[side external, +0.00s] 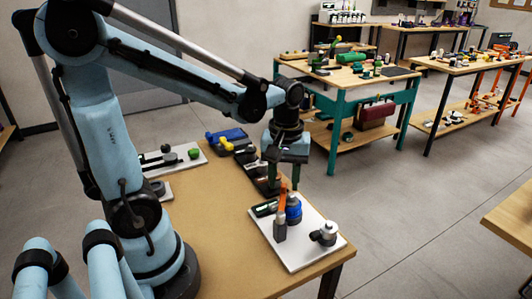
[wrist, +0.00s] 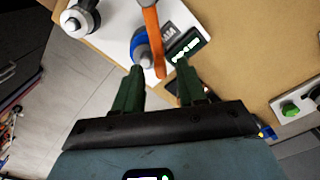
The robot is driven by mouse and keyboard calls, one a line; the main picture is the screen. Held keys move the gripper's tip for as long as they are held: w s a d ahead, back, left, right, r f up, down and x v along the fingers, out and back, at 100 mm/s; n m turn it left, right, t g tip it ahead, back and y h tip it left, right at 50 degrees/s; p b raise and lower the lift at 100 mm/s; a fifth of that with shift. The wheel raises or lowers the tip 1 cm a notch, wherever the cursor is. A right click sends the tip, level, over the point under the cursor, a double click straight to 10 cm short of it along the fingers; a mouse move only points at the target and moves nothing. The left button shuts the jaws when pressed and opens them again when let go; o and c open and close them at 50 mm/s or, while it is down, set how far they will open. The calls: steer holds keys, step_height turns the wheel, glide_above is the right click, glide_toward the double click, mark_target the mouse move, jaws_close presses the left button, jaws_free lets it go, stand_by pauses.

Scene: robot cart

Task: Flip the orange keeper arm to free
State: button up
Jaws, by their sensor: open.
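The orange keeper arm (side external: 282,197) stands up beside a blue round part (side external: 293,209) on a white plate (side external: 312,250) near the table's front right. In the wrist view the orange arm (wrist: 154,38) runs from the top edge down between my fingertips' directions, next to the blue part (wrist: 141,46). My gripper (side external: 287,182) points down just behind and above the arm. In the wrist view its green fingers (wrist: 160,78) are apart with nothing held between them. I cannot tell whether a finger touches the orange arm. The arm's far end is cut off in the wrist view.
A grey and black knob (side external: 325,234) stands on the same plate, with a dark display block (wrist: 185,46) near the blue part. Another white plate with a green knob (side external: 194,153) and a blue-yellow item (side external: 228,138) lie farther back. Bare tabletop (side external: 215,225) is at left.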

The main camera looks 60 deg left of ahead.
steer(key=shift+f, duration=0.3)
jaws_close()
stand_by(0.3)
